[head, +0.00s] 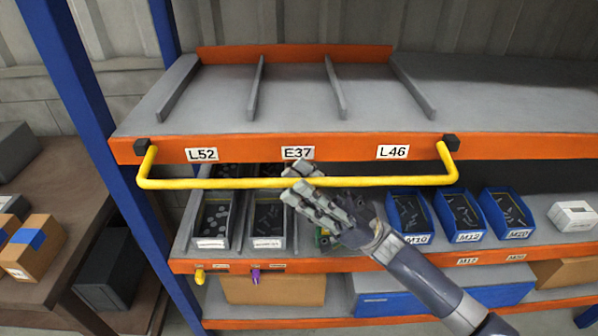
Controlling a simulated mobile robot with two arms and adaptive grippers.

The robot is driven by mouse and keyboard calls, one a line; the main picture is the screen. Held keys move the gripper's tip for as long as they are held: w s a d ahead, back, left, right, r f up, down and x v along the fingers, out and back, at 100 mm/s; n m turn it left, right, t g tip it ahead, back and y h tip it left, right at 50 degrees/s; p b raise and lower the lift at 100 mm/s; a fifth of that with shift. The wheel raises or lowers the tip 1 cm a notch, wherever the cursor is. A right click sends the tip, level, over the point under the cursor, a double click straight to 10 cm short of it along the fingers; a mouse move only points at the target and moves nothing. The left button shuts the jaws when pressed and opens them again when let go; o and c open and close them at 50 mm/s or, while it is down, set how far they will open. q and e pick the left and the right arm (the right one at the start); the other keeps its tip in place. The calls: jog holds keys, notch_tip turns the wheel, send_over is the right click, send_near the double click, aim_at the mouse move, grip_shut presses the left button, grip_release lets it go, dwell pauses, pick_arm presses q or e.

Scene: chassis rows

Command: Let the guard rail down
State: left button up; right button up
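The guard rail (220,183) is a yellow bar with bent ends, hinged on two black brackets at the front edge of the orange-edged shelf (350,148). In the picture its long bar runs below that edge and its labels, level from left to right. My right gripper (302,182) comes from the lower right and reaches the middle of the rail. One grey finger part shows above the bar and the others show below and in front of it. Whether the fingers press on the bar cannot be told. My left gripper is not in view.
The top shelf has empty bays with grey dividers (335,90). Below are grey bins (212,225) and blue bins (462,212) of small parts. A blue upright (85,95) stands left of the rail. A side table with boxes (33,245) is farther left.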

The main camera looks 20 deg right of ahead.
aim_at(299, 179)
jog(key=shift+w+a+r, duration=0.15)
jog(key=shift+a+r, duration=0.3)
grip_shut()
jog(key=m+t+p, duration=0.1)
jog(key=r+m+t+h+p, duration=0.1)
jog(key=m+t+p, duration=0.1)
jog(key=shift+r+p, duration=0.3)
jog(key=m+t, duration=0.1)
jog(key=m+t+h+p, duration=0.1)
jog(key=shift+r+m, duration=0.25)
jog(key=shift+m, duration=0.15)
jog(key=shift+t+h, duration=0.3)
jog(key=shift+f, duration=0.1)
